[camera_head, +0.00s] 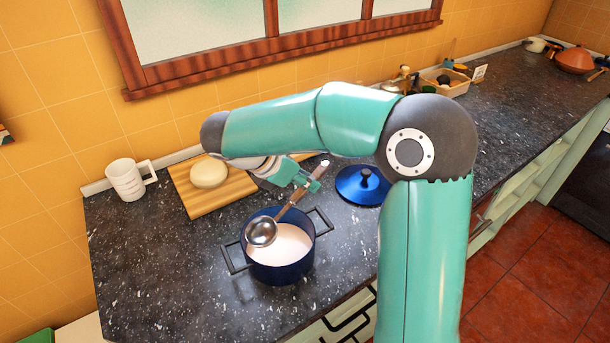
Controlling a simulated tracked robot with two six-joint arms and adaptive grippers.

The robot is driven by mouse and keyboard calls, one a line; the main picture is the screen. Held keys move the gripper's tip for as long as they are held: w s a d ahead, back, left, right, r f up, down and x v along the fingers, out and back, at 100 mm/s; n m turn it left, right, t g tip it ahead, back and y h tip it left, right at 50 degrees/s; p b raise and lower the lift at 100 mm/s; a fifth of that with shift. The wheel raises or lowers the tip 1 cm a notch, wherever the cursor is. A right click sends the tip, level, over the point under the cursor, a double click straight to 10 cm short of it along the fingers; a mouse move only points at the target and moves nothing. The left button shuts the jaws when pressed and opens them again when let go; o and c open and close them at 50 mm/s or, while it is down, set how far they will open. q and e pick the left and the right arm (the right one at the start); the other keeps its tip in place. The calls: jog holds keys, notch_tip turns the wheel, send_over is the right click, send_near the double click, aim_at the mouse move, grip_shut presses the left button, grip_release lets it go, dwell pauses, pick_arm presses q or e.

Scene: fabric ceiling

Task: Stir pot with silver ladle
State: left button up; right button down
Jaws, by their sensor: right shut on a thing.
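A dark blue pot (282,272) with two dark handles stands near the counter's front edge, holding a pale, whitish liquid (283,246). My right gripper (308,183) is shut on the handle of the silver ladle (262,232). It is above and behind the pot. The ladle is tilted, with its bowl down at the pot's left side, overlapping the far left rim in the picture. I cannot tell whether the bowl touches the liquid or the rim. My left gripper is not in view.
A blue lid (362,187) with a dark knob lies right of the pot. A wooden board (207,203) with pale dough (209,174) is behind it. A white measuring cup (126,181) stands at the left. The dark counter (165,262) left of the pot is clear.

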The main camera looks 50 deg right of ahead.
notch_tip(320, 180, down, 8)
jog(key=b, duration=0.4)
jog(key=shift+b, duration=0.3)
jog(key=shift+f, duration=0.1)
jog(key=shift+w, duration=0.1)
dwell(0.3)
